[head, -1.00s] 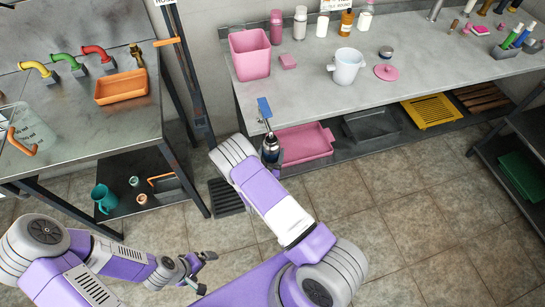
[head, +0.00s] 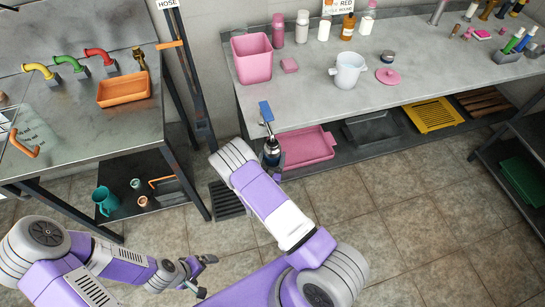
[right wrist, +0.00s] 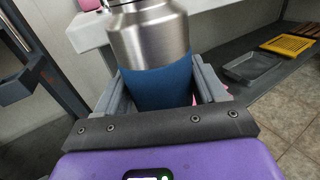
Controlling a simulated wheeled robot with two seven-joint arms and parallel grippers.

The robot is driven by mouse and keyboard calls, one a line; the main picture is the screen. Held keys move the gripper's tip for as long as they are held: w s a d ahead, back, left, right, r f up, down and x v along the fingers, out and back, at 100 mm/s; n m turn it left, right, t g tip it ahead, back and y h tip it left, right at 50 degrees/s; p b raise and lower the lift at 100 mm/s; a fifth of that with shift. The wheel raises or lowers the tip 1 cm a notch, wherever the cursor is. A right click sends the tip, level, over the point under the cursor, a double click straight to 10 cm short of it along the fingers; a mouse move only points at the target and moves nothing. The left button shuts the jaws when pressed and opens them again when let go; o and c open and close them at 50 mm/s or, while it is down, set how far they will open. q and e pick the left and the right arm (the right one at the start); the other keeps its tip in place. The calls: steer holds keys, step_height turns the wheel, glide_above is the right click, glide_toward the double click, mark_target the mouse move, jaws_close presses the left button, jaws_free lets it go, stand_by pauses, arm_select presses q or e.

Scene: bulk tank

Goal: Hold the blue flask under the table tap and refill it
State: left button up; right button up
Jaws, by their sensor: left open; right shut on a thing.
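The blue flask (right wrist: 160,85) has a steel upper part and a blue lower band. My right gripper (right wrist: 157,92) is shut around the blue band, one finger on each side. The flask looks roughly upright; its top is cut off in the right wrist view. In the head view the flask (head: 271,151) shows beyond my right arm, in front of the counter edge. Just above it is a blue tab (head: 266,111) on a grey stem; I cannot tell whether it is a tap or touches the flask. My left gripper (head: 203,276) is open and empty, low over the floor.
The left metal table has yellow (head: 39,70), green (head: 67,61) and red (head: 98,53) taps, a brass-coloured tap (head: 140,58) and an orange tray (head: 124,88). The counter (head: 300,95) holds a pink bin (head: 252,58) and a white pot (head: 347,69). A pink tray (head: 307,148) sits below.

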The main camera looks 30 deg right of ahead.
mark_target(277, 162)
steer(key=shift+s, duration=0.1)
steer(key=shift+s+a+p, duration=0.2)
steer(key=shift+s, duration=0.55)
steer(key=shift+s+a+p, duration=0.15)
steer(key=shift+s, duration=0.55)
steer(key=shift+s+a+p, duration=0.2)
steer(key=shift+s, duration=0.55)
steer(key=shift+s+a+p, duration=0.15)
steer(key=shift+s+a, duration=0.05)
steer(key=shift+s, duration=0.65)
steer(key=shift+s+a+p, duration=0.1)
steer(key=shift+s+a, duration=0.1)
steer(key=shift+s, duration=0.7)
steer(key=shift+s+a+p, duration=0.15)
steer(key=shift+s+a, duration=0.05)
steer(key=shift+s, duration=0.65)
steer(key=shift+r, duration=0.1)
steer(key=w+a+r+n+t+y, duration=0.1)
steer(key=w+a+r, duration=0.1)
steer(key=a+r, duration=0.3)
steer(key=w+a+r+n+t+y, duration=0.1)
steer(key=w+a+r+y, duration=0.1)
steer(key=a+r, duration=0.3)
step_height(277, 162, up, 4)
steer(key=shift+w+r+n, duration=0.25)
steer(key=shift+w+n, duration=0.05)
steer(key=shift+w, duration=0.25)
